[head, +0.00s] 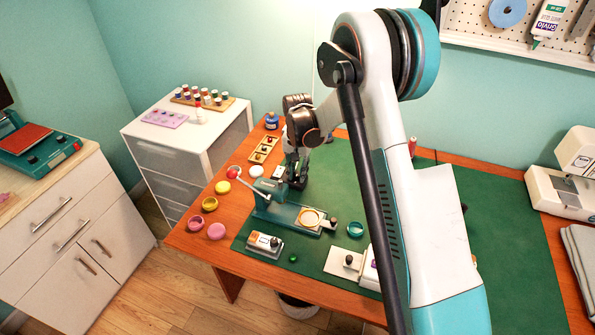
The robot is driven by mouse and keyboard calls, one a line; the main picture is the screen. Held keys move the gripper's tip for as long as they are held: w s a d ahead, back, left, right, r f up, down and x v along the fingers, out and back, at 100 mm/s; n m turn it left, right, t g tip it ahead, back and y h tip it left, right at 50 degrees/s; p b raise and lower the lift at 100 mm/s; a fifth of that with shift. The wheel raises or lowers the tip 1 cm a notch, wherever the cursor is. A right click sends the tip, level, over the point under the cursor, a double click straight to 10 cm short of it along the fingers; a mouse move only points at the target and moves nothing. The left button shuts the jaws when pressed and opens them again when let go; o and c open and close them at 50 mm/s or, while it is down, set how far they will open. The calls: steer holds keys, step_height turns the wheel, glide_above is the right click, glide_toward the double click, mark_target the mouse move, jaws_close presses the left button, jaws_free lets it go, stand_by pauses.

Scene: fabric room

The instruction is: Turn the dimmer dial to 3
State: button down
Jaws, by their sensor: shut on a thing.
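My gripper (296,176) is dark and points down at the back left of the table, just behind the teal hand press. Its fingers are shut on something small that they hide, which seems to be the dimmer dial. A small pale plate (279,171) shows just left of the fingers and may be part of the dimmer. The dial's marks and its setting cannot be read from here.
The teal press (285,214) with a red-knobbed lever stands close in front of my gripper. The green mat (480,225) is mostly clear at right.

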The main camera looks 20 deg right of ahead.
mark_target(298, 173)
steer(key=shift+m, duration=0.3)
stand_by(0.4)
steer(key=c, duration=1.3)
jaws_free()
step_height(298, 173, up, 12)
steer(key=shift+f, duration=0.1)
